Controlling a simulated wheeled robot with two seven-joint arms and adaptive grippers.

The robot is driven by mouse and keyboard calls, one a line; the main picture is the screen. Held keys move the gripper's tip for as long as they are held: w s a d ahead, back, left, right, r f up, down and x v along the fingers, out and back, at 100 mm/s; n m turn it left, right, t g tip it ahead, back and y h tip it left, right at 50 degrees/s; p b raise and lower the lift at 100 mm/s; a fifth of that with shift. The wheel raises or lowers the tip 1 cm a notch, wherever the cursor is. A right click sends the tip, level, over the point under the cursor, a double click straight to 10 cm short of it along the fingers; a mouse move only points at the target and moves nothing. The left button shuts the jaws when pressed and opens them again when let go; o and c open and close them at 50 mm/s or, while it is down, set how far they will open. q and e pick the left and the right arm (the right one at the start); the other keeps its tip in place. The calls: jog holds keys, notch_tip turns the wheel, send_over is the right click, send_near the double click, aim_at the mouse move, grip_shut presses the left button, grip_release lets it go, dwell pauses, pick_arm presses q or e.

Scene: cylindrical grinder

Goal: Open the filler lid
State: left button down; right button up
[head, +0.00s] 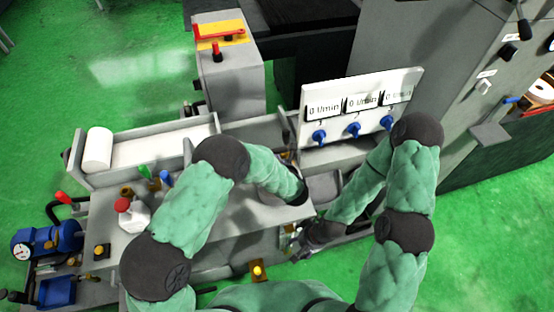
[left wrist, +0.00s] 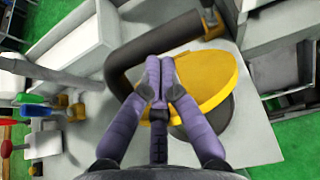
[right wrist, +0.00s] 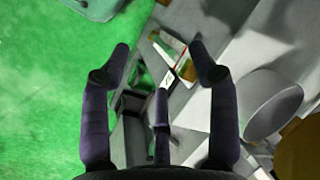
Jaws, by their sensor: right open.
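The yellow round lid (left wrist: 205,80) shows in the left wrist view, over a dark round part (left wrist: 215,120) on a light grey surface. My left gripper (left wrist: 160,92) is at the left edge of the lid, with its fingers drawn close together. The fingers overlap the lid in the picture, and I cannot tell whether anything is pinched between them. In the head view the lid is hidden behind my arms. My right gripper (right wrist: 160,62) is open and empty, lower down, beside the machine. A yellow edge (right wrist: 302,150) shows at the lower right of the right wrist view.
A thick black bent pipe (left wrist: 150,45) runs just beyond my left gripper. A white panel with blue knobs (head: 354,128) stands past my arms. Green floor (right wrist: 45,100) is open beside my right gripper.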

pick_arm(q)
jog(key=shift+w+r, duration=0.15)
jog(key=shift+w+a+r+g+p, duration=0.1)
jog(key=shift+w+r+g+p, duration=0.2)
jog(key=shift+w+p, duration=0.15)
jog(key=w+a+r+g+h+p, duration=0.1)
jog(key=w+a+g+p, duration=0.1)
jog(key=w+g+p, duration=0.3)
jog(key=shift+w+a+p, duration=0.2)
jog(key=shift+w+p, duration=2.1)
jog(key=shift+w, duration=1.35)
pick_arm(e)
notch_tip(320, 180, up, 10)
jog(key=s, duration=0.2)
jog(key=shift+a+n, duration=0.3)
pick_arm(q)
jog(key=shift+r, duration=0.1)
pick_arm(e)
jog(key=shift+r, duration=0.1)
pick_arm(q)
jog(key=v, duration=1.2)
